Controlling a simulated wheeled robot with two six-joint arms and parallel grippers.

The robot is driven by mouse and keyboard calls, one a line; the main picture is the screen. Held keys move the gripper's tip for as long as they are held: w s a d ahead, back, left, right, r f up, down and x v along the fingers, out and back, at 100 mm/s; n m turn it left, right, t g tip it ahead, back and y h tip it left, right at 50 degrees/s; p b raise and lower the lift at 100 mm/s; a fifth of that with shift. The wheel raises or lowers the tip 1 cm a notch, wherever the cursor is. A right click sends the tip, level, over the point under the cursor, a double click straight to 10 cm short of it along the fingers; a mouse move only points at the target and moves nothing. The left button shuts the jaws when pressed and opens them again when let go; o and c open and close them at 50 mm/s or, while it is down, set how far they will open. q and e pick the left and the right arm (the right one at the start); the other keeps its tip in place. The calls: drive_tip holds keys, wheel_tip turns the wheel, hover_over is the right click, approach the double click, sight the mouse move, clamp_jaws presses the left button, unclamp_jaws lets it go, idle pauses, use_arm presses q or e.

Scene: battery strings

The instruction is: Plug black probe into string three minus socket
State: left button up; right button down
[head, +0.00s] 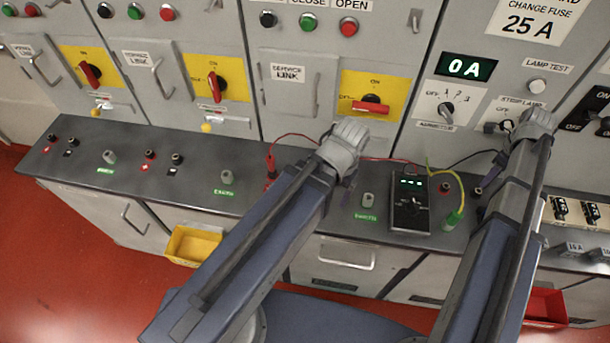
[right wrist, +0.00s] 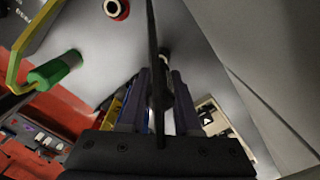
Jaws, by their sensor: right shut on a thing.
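My right gripper (right wrist: 160,78) is shut on the black probe (right wrist: 158,95), whose dark body runs between the fingers in the right wrist view. Whether its tip touches anything is unclear. In the head view this gripper (head: 500,165) hangs over the right of the bench, by a black socket (head: 477,190) and a red socket (head: 445,187). The black lead (head: 473,158) runs to it. A red probe (head: 270,165) stands at the third string's red socket. The black socket beside that is hidden behind my left arm. My left gripper (head: 348,178) is above the bench, its jaws unclear.
The black meter (head: 409,205) stands on the grey bench (head: 330,205). A knob (head: 368,200) stands left of the meter. The left bench carries other sockets and knobs.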

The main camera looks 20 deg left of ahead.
drive_tip(key=shift+r, duration=0.15)
idle(0.4)
drive_tip(key=shift+r+p, duration=2.45)
drive_tip(key=shift+p, duration=0.05)
